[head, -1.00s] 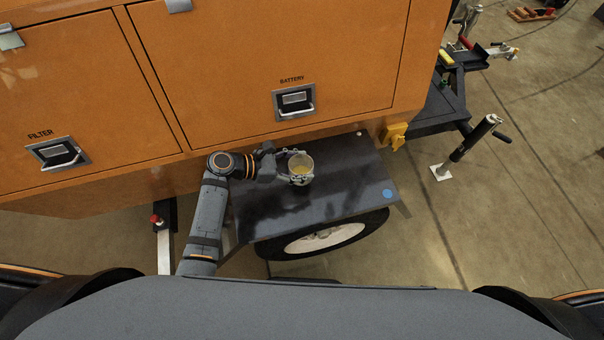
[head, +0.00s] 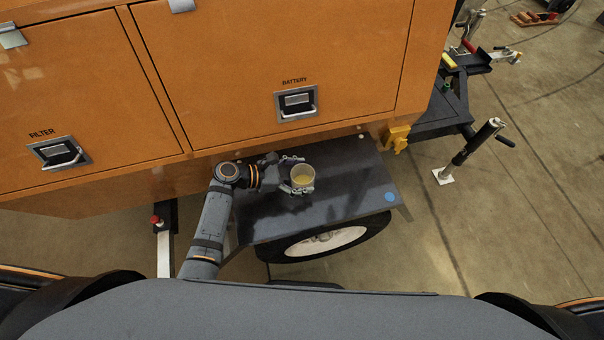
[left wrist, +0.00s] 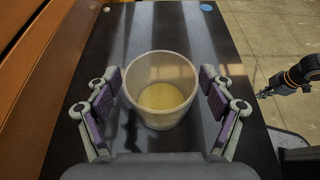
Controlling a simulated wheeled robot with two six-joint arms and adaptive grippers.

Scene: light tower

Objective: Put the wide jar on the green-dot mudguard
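The wide jar (head: 303,175) is clear with yellowish contents and is upright over the dark mudguard (head: 345,190). It appears to rest on it. The dot on this mudguard is blue (head: 389,196), not green. My left gripper (head: 297,174) is open around the jar. In the left wrist view, the jar (left wrist: 160,85) is between the fingers, with a small gap on each side. My right gripper (left wrist: 263,94) shows small at the right edge of the left wrist view; its fingers are too small to read. No green dot shows.
The orange cabinet wall (head: 230,90) rises right behind the mudguard. A wheel (head: 325,242) is below its front edge. A yellow bracket (head: 396,138) and a jack stand (head: 470,150) are to the right. The mudguard is clear between jar and blue dot.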

